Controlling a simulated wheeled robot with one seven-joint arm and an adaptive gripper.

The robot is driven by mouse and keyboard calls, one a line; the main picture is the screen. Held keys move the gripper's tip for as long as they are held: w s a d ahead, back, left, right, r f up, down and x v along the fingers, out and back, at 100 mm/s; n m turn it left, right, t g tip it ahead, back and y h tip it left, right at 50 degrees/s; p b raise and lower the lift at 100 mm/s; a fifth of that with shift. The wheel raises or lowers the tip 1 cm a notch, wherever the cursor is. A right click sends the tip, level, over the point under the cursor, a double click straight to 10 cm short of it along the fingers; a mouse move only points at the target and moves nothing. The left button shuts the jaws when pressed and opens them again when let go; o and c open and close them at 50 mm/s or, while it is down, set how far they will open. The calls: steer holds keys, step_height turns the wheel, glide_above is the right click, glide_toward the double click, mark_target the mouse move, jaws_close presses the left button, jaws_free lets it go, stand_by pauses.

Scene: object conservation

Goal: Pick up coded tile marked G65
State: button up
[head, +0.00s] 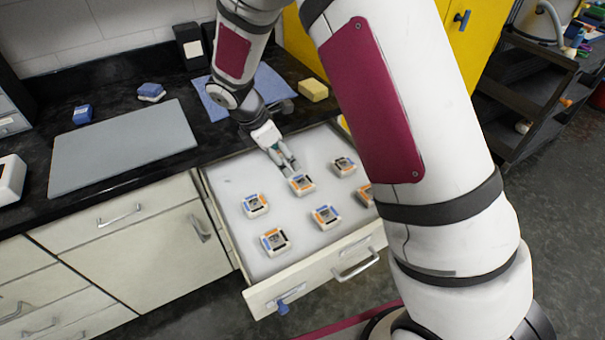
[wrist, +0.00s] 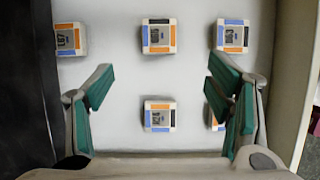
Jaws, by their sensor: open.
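Several small white coded tiles with orange, blue and black edges lie flat in the open drawer (head: 236,183). In the head view these include an upper middle tile (head: 301,184), a left tile (head: 255,205), a front tile (head: 275,242) and an upper right tile (head: 343,166). My gripper (head: 287,170) is open and empty, close to the upper middle tile. In the wrist view, one tile (wrist: 159,115) shows between my open green-padded fingers (wrist: 160,78). Another is partly hidden by the right finger. Ahead are a middle tile (wrist: 159,37) and a right tile (wrist: 232,37). The codes are too blurred to read surely.
The drawer walls border the tiles closely; its front (head: 315,275) has a handle. On the black counter are a grey board (head: 122,145), blue blocks (head: 82,114), a blue cloth (head: 215,105) and a yellow sponge (head: 313,90). The drawer floor between tiles is clear.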

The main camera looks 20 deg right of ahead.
mark_target(302, 183)
steer(key=x, duration=1.4)
steer(key=shift+w+d+f+p, duration=0.1)
steer(key=shift+p, duration=0.25)
steer(key=shift+c, duration=0.3)
steer(key=c, duration=1.3)
